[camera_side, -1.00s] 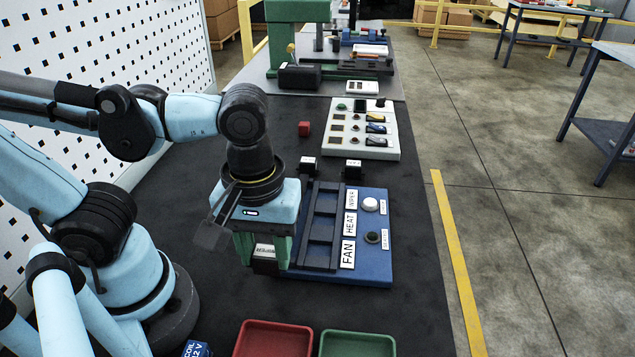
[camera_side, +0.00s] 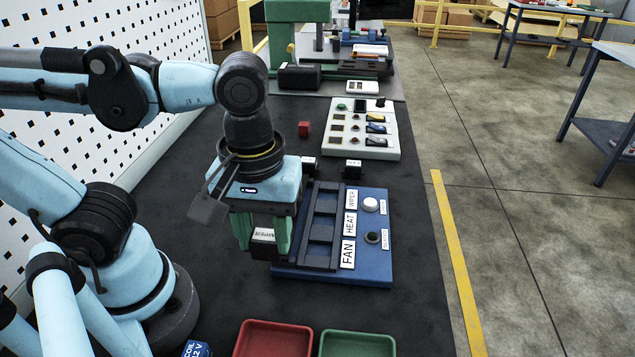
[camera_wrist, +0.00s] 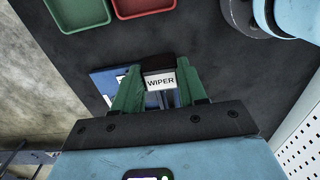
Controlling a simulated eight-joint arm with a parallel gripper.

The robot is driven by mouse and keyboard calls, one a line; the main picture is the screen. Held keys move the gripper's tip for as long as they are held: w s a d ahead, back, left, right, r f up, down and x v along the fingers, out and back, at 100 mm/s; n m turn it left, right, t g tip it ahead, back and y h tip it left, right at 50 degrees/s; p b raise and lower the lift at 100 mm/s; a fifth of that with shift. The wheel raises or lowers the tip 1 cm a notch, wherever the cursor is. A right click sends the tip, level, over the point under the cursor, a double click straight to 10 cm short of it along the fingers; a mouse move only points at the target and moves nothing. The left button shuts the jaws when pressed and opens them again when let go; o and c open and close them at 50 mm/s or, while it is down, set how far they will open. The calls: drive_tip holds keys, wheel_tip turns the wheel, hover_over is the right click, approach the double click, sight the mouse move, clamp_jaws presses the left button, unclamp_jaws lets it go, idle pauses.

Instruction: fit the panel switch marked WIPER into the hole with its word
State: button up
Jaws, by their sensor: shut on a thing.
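My gripper (camera_side: 263,236) is shut on the WIPER switch (camera_side: 264,235), a dark block with a white label. In the wrist view the switch (camera_wrist: 160,80) sits between the green fingers with WIPER readable. The gripper holds it above the left edge of the blue panel (camera_side: 375,270). The panel has a dark frame with several openings (camera_side: 322,228) and word plates beside them: the FAN plate (camera_side: 348,254), the HEAT plate (camera_side: 350,224) and the WIPER plate (camera_side: 352,199). The fingers hide part of the panel's left side, and I cannot see the switch's underside.
Two more dark switches stand behind the panel, one (camera_side: 353,169) clear and one (camera_side: 309,164) partly hidden. A red tray (camera_side: 240,346) and a green tray (camera_side: 390,348) are in front.

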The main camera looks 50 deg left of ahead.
drive_tip(key=w+a, duration=0.7)
drive_tip(key=w, duration=0.4)
drive_tip(key=w+a, duration=0.7)
drive_tip(key=w, duration=0.4)
drive_tip(key=shift+s+d+f, duration=0.1)
drive_tip(key=shift+f, duration=2.45)
drive_tip(key=shift+d+f, duration=0.1)
drive_tip(key=shift+f, duration=2.45)
drive_tip(key=shift+f, duration=0.3)
drive_tip(key=o, duration=1.1)
